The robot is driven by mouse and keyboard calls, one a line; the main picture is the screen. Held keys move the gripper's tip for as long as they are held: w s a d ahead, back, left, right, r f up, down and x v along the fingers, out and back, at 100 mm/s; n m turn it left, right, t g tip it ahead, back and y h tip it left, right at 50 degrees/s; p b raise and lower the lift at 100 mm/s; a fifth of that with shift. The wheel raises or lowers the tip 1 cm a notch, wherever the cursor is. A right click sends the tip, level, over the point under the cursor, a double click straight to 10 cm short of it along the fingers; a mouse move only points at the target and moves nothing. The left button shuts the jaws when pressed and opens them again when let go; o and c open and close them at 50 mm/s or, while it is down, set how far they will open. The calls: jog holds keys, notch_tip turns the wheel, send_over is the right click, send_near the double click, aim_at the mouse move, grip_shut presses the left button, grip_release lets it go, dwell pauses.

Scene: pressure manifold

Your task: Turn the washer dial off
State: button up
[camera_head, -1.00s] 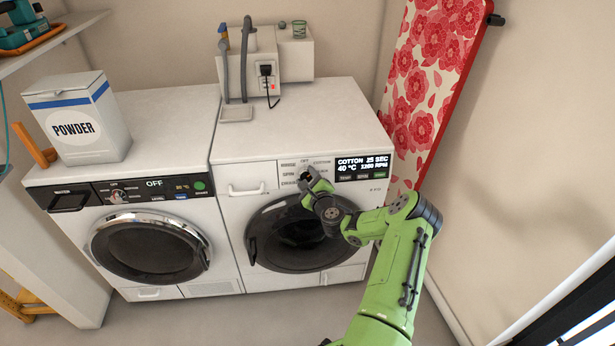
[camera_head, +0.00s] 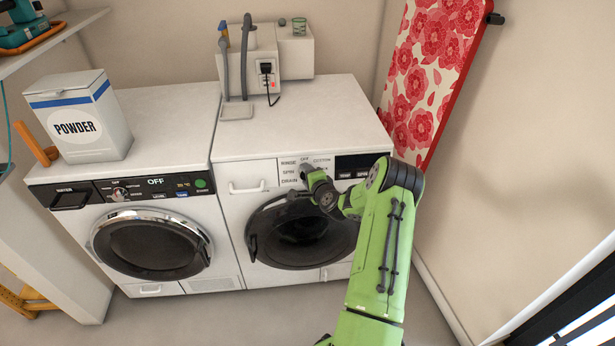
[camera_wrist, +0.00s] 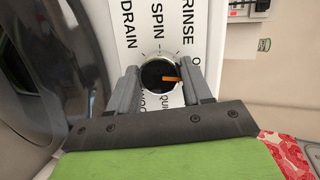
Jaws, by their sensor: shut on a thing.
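The washer (camera_head: 232,205) is the right-hand white machine, with a dark round door. Its dial (camera_wrist: 155,76) is round and black with a pale rim and an orange pointer mark directed to the right in the wrist view. Labels RINSE, SPIN and DRAIN show on the white panel (camera_wrist: 140,30) around it. My gripper (camera_wrist: 160,80) has one finger on each side of the dial and is shut on it. In the head view my gripper (camera_head: 306,173) hides most of the dial. The washer's display (camera_head: 352,162) is dark, with no text visible on its uncovered part.
The dryer (camera_head: 150,240) stands at left, its panel reading OFF. A powder box (camera_head: 78,120) sits on it. A floral ironing board (camera_head: 428,80) leans at the right wall. A white box with hoses (camera_head: 285,65) is behind the washer.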

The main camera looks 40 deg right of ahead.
jog(key=shift+f+n, duration=0.1)
jog(key=shift+n, duration=0.4)
jog(key=shift+a, duration=0.1)
jog(key=o, duration=1)
jog(key=shift+o, duration=0.2)
jog(key=v, duration=1.5)
jog(key=shift+s+a+r, duration=0.15)
jog(key=shift+s+r, duration=0.1)
jog(key=shift+r, duration=0.05)
